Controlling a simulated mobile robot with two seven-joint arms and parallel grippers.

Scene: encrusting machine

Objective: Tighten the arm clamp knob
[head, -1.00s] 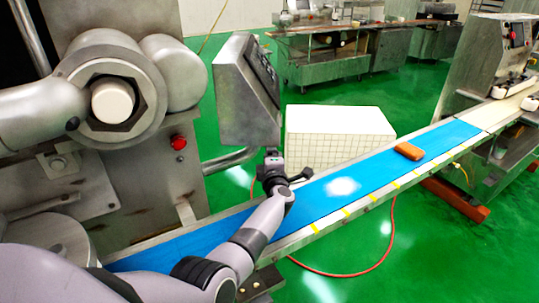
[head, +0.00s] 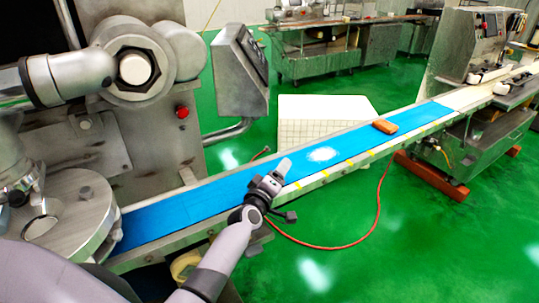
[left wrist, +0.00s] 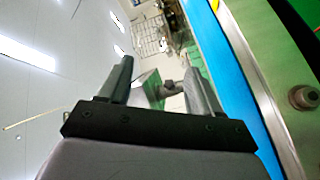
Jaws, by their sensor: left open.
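My left gripper (head: 283,168) is over the blue conveyor belt (head: 215,188) in the head view, its fingers pointing up and to the right. In the left wrist view its two fingers (left wrist: 157,75) stand apart with nothing held between them. A large dark hex ring with a pale round middle (head: 134,68) is on the machine at upper left, well away from the gripper. A round metal knob or bolt (left wrist: 303,97) sits on the green-tinted metal beside the belt in the left wrist view. I cannot tell which is the arm clamp knob. My right gripper is not in view.
The machine body (head: 85,150) with a red button (head: 182,112) fills the left. A grey control panel (head: 240,70) hangs behind the belt. Green floor lies open at right.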

